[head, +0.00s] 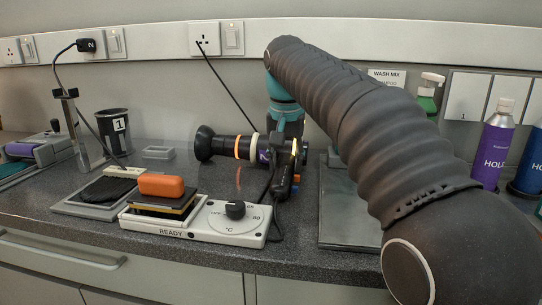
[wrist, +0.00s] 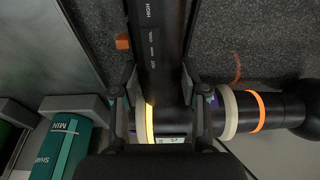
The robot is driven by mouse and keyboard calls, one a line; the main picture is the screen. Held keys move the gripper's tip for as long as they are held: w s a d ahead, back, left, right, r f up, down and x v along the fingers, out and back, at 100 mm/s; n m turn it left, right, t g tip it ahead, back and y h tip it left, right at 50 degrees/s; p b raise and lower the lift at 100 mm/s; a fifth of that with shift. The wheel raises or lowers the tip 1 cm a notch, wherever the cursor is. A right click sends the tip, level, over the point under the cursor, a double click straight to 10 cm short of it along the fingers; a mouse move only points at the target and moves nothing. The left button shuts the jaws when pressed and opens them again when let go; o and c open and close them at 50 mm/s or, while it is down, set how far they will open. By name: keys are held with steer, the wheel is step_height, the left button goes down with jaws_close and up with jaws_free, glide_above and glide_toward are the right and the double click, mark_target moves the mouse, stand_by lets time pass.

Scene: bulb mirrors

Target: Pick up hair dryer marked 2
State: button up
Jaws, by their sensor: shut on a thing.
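A black hair dryer (head: 221,147) lies sideways, with cream and orange rings and a wide dark nozzle pointing left in the head view. Its handle (wrist: 163,45), with HIGH and COOL lettering, shows in the wrist view. My gripper (head: 284,150) is shut on the dryer's body near the handle; its fingers (wrist: 165,110) stand on both sides of the body in the wrist view. I cannot read a number 2 on the dryer. Whether it touches the counter is unclear. My arm hides part of the area behind it.
A white heating unit (head: 232,222) with a dial and an orange block (head: 161,185) stand in front. A black cup marked 1 (head: 113,130) is left. A black plug marked 2 (head: 86,45) is on the wall. A cord (head: 228,90) hangs behind the dryer.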

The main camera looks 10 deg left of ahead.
jaws_close()
steer(key=shift+w+p+v, duration=0.2)
steer(key=shift+p+v, duration=0.9)
steer(key=shift+p, duration=0.05)
